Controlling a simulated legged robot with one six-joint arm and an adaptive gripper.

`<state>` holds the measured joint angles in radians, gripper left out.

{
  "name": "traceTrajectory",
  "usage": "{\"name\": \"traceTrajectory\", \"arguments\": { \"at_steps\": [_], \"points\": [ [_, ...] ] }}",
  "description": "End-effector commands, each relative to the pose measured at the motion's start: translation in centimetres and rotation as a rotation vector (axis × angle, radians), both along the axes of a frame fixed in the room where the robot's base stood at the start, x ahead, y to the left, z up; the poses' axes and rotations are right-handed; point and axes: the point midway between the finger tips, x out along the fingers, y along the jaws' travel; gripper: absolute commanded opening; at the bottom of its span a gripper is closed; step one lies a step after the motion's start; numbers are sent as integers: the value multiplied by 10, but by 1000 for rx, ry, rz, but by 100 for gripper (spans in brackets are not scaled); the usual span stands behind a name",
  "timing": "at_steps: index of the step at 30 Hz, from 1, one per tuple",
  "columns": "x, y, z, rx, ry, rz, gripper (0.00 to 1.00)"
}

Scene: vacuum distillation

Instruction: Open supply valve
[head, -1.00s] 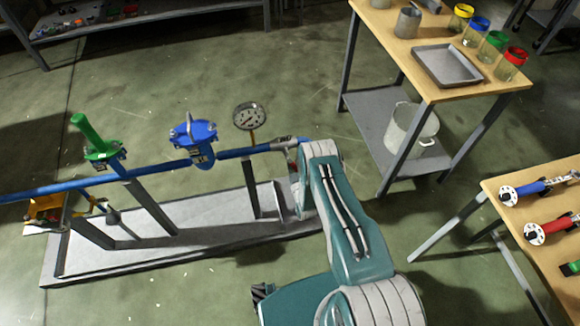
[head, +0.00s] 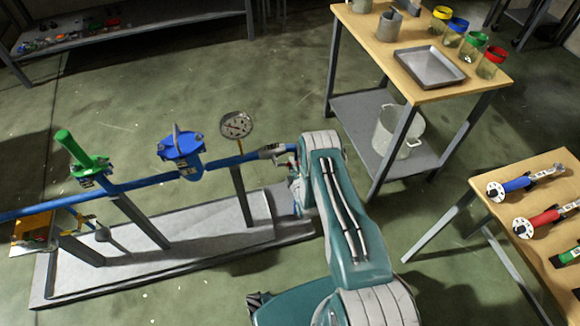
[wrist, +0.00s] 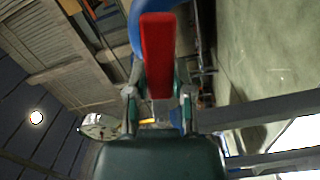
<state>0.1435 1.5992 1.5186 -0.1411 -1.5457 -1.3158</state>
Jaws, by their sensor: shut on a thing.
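A blue pipe (head: 137,183) runs along a low stand, with a grey fitting at its right end (head: 270,152). In the wrist view, a red lever handle (wrist: 158,55) stands between the fingers of my gripper (wrist: 158,97), with a curved blue pipe part (wrist: 136,28) beside it. My gripper is shut on the red handle. In the head view my arm hides most of this handle and the gripper; only a bit of the gripper (head: 293,163) shows at the pipe's right end. How far the handle is turned cannot be told.
A round gauge (head: 236,125), a blue-capped unit (head: 180,146) and a green-handled valve (head: 82,157) sit along the pipe. A wooden table with a metal tray (head: 430,68) stands behind right. Another table (head: 515,225) with coloured tools is at right. Floor between is clear.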

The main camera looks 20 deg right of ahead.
Motion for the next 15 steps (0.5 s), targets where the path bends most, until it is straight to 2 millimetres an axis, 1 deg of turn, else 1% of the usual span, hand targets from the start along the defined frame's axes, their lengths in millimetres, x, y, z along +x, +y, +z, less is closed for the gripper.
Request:
{"name": "traceTrajectory", "arguments": {
  "at_steps": [1,6,15],
  "points": [
    [4,2,5,-32,-8,7,0],
    [4,1,11,-121,-9,8,0],
    [4,2,15,-192,-9,9,0]
  ]
}}
